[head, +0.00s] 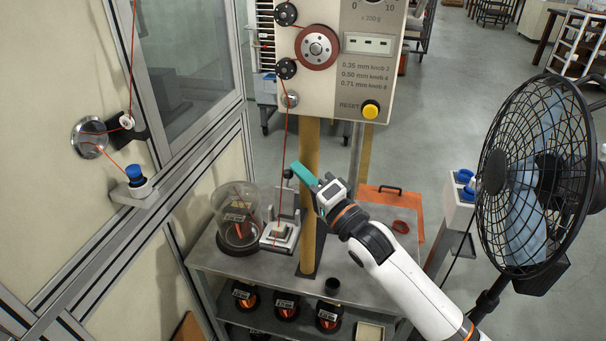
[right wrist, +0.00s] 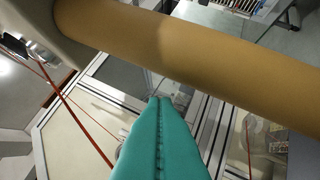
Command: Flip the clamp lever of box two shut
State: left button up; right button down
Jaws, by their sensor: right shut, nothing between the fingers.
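A small pale clamp fixture (head: 280,236) stands on the grey bench, with a red wire running down to it. A dark round knob (head: 287,174), which looks like the top of its raised lever, is above it. My right gripper (head: 297,170) has its teal fingers shut and empty. Its tips are close beside the knob in the head view; I cannot tell whether they touch. The shut fingers also fill the lower middle of the right wrist view (right wrist: 160,140), where the lever cannot be made out. My left gripper is not in view. No marking for box two is readable.
A tan post (head: 311,215) rises close to my right gripper and crosses the wrist view (right wrist: 190,55). A glass dome (head: 236,205) stands left of the clamp. The machine panel (head: 375,85) hangs above. A fan (head: 530,170) stands at right; an orange tray (head: 385,201) lies behind my arm.

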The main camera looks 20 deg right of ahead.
jog(key=s+n+y+b, duration=0.1)
jog(key=n, duration=0.1)
jog(key=s+a+n+y+b, duration=0.1)
jog(key=n, duration=0.1)
jog(key=a+n+y+b, duration=0.1)
jog(key=b, duration=0.1)
jog(key=shift+s+n+t+y, duration=0.4)
jog(key=s+a+n+g+y+b, duration=0.1)
jog(key=n+g+y+b, duration=0.1)
jog(key=n, duration=0.3)
jog(key=s+a+f+n+g+y+b, duration=0.1)
jog(key=s+n+g+y+b, duration=0.1)
jog(key=n+y, duration=0.2)
jog(key=s+a+n+g+y+b, duration=0.1)
jog(key=n+y+b, duration=0.2)
jog(key=n, duration=0.2)
jog(key=shift+s+f+n+g, duration=0.3)
jog(key=shift+s+f+g, duration=0.05)
jog(key=shift+f+g, duration=0.05)
jog(key=s+d+f+n+g+y+b, duration=0.3)
jog(key=d+f+n+g+b, duration=0.1)
jog(key=f+n+g, duration=0.2)
jog(key=shift+s+d+n+b, duration=0.3)
jog(key=shift+s+n, duration=0.1)
jog(key=shift+n, duration=0.4)
